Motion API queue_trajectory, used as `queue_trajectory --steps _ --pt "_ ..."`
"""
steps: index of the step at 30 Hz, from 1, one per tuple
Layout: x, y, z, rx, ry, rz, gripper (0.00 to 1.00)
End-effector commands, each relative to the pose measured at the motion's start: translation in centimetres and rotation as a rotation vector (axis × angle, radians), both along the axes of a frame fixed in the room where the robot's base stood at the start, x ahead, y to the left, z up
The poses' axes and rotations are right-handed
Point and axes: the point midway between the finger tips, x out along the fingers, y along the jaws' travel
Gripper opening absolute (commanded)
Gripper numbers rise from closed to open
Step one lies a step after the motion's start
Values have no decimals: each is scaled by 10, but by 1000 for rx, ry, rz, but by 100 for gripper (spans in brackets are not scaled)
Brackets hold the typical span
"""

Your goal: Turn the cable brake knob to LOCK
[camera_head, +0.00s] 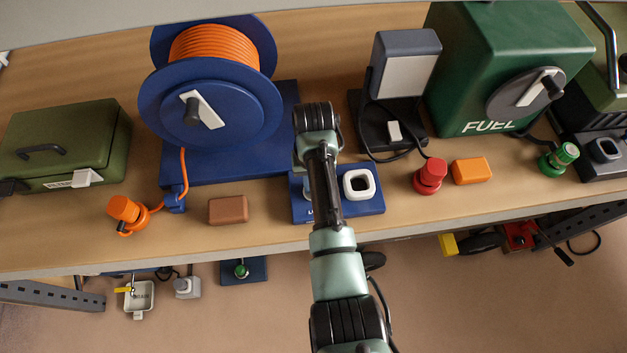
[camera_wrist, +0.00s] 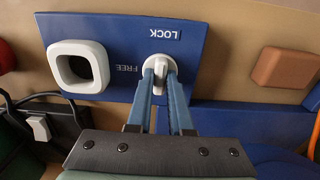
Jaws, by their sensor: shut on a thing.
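The cable brake knob (camera_wrist: 159,62) is a small pale knob on a blue panel (camera_wrist: 120,28). In the wrist view, the white word LOCK is above the knob and FREE is to its left, both upside down. My gripper (camera_wrist: 161,72) has its two blue fingers closed around the knob's grip. The fingers cover part of the knob, and I cannot tell its exact setting. In the head view, the panel (camera_head: 370,205) is at the table's front edge. My arm hides most of the knob there.
A white square ring (camera_wrist: 78,66) sits beside the knob on the panel. The blue cable reel (camera_head: 265,105) with orange cable stands behind. A brown block (camera_head: 228,210) and an orange plug (camera_head: 127,209) lie left. A work lamp (camera_head: 405,65) and red knob (camera_head: 430,175) are right.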

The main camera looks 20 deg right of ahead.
Motion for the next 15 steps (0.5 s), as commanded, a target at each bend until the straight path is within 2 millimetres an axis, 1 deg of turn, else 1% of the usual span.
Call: queue_trajectory --steps 10,11,12,15 --pt "2 -1 2 0 -5 -5 0" --pt "2 -1 2 0 -5 -5 24" --pt "1 -1 2 0 -5 -4 31" --pt "1 -1 1 0 -4 -4 49"
